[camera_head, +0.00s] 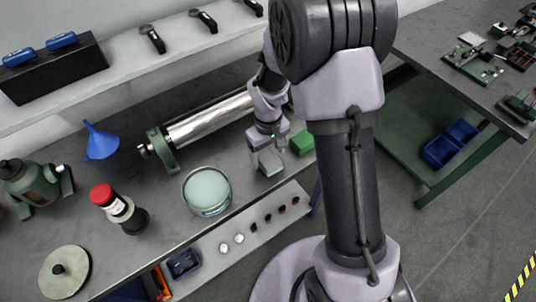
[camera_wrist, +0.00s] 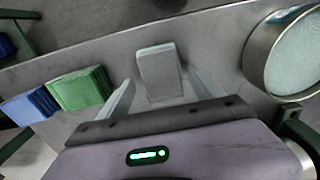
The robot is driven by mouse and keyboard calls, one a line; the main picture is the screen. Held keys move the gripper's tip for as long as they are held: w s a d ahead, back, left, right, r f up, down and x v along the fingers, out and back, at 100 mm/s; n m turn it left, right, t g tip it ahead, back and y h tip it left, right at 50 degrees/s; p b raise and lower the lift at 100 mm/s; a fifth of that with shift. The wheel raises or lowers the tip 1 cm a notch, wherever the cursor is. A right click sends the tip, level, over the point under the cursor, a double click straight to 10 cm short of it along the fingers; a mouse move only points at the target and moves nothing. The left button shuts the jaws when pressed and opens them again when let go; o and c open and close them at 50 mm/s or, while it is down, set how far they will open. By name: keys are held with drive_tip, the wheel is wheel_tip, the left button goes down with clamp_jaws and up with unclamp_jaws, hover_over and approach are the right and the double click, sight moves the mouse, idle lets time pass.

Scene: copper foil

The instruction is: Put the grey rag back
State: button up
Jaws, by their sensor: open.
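The grey rag (camera_head: 271,162) is a small folded block on the workbench, near its front edge and right of the round dish. It also shows in the wrist view (camera_wrist: 160,72), ahead of my gripper. My gripper (camera_head: 265,150) points down at the rag. In the wrist view its two pale fingers are spread apart, one on each side of the rag's near end, with nothing clamped between them. I cannot tell how far above the bench the fingertips are. A green rag (camera_head: 302,142) lies just right of the grey one, and a blue rag (camera_wrist: 30,106) lies beyond it.
A round dish with pale contents (camera_head: 207,190) stands left of the rag. A metal cylinder (camera_head: 208,118) lies behind. A red-capped bottle (camera_head: 103,197) and a blue funnel (camera_head: 100,142) stand farther left. A lower ledge (camera_head: 225,250) holds several small parts.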

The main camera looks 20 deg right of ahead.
wheel_tip(320, 180, up, 12)
drive_tip(key=p, duration=0.3)
wheel_tip(320, 180, up, 9)
drive_tip(key=m+t, duration=0.2)
drive_tip(key=m, duration=0.1)
hover_over(268, 157)
drive_tip(key=s+a, duration=0.1)
drive_tip(key=s, duration=0.3)
drive_tip(key=s+a+r+m+t+y, duration=0.1)
drive_tip(key=s+r+m+t, duration=0.1)
drive_tip(key=s+r, duration=0.2)
drive_tip(key=s+a+r+m+t+y, duration=0.1)
drive_tip(key=s+r+m, duration=0.2)
drive_tip(key=s, duration=0.7)
drive_tip(key=shift+s+a+r+t, duration=0.35)
drive_tip(key=shift+a+r+t, duration=0.05)
drive_tip(key=shift+r, duration=0.5)
drive_tip(key=shift+f, duration=0.1)
drive_tip(key=shift+f+b, duration=2.7)
drive_tip(key=shift+b, duration=0.15)
